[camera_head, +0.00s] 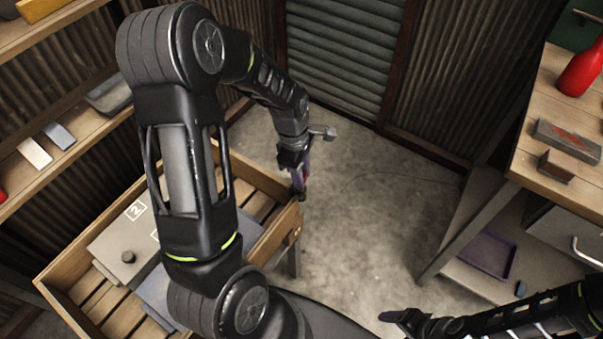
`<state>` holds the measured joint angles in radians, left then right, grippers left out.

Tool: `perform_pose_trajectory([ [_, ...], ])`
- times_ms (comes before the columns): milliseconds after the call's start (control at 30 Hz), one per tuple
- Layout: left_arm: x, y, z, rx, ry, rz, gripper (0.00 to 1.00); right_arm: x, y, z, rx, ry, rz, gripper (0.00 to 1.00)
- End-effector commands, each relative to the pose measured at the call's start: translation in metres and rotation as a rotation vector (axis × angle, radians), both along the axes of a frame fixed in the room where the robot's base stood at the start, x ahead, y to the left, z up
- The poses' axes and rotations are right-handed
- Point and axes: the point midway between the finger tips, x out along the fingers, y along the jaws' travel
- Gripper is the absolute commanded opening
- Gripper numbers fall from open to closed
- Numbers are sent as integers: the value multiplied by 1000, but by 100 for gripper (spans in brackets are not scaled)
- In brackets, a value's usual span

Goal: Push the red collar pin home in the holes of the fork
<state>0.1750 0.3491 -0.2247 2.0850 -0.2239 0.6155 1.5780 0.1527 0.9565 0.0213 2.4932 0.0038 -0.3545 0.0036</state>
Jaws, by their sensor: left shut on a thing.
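My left arm fills the middle of the head view and reaches out beyond the wooden crate. My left gripper (301,187) is at the crate's far right corner, as seen in the picture, and points down. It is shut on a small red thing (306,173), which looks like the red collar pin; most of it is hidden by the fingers. A small grey block-like part (324,132) sticks out beside the wrist. I cannot make out the fork or its holes. My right gripper (394,316) is at the bottom right, over the floor, and its jaws are unclear.
The slatted wooden crate (268,240) holds a grey plate with a white "2" (112,232). Wooden shelves stand at the left. At the right is a workbench (529,150) with a red bottle (582,72) and a purple tray (487,254) below. The middle floor is clear.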

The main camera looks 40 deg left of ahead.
Motion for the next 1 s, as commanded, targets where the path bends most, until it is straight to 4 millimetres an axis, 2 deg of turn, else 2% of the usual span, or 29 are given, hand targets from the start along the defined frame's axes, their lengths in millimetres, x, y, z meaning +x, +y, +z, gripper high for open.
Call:
perform_pose_trajectory([
  [1000,0,0,-11,0,0,0,0,0,0,-8,0,0,0,71],
])
